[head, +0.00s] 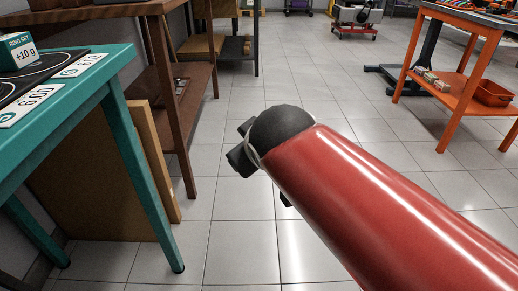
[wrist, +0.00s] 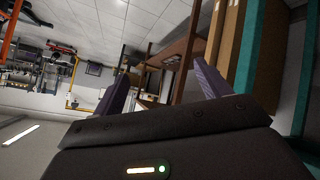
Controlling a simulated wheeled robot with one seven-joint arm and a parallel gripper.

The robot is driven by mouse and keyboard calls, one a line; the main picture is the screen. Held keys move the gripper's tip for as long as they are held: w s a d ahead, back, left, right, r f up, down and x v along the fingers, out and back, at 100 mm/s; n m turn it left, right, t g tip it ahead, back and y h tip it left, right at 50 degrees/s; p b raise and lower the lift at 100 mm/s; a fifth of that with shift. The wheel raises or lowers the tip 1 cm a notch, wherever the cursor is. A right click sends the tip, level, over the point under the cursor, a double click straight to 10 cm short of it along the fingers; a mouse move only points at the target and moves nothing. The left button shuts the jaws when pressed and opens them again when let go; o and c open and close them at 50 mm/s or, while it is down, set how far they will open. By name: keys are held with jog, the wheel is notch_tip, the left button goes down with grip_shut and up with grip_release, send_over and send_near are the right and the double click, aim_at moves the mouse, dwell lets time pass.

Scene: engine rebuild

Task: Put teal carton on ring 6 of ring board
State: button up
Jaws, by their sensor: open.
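Ring 6 cannot be made out. My gripper (wrist: 163,68) shows in the wrist view with its two fingers apart and nothing between them. In the head view its fingers are mostly hidden behind my red arm, over open floor to the right of the teal table. No carton shows in the wrist view.
The teal table (head: 110,75) has white number cards (head: 28,104) along its edge. A brown panel (head: 95,180) leans beneath it. A brown shelf bench (head: 185,100) stands behind. An orange cart (head: 455,95) stands at the right. The tiled floor between is clear.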

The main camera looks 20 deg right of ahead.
jog(key=s+a+f+m+g+y, duration=0.2)
jog(key=s+f+m+g, duration=0.1)
jog(key=s+f, duration=0.6)
jog(key=shift+s+a+f+m+g, duration=0.3)
jog(key=shift+s+a+f+g, duration=0.1)
jog(key=shift+f+g, duration=0.3)
jog(key=shift+w+r, duration=0.1)
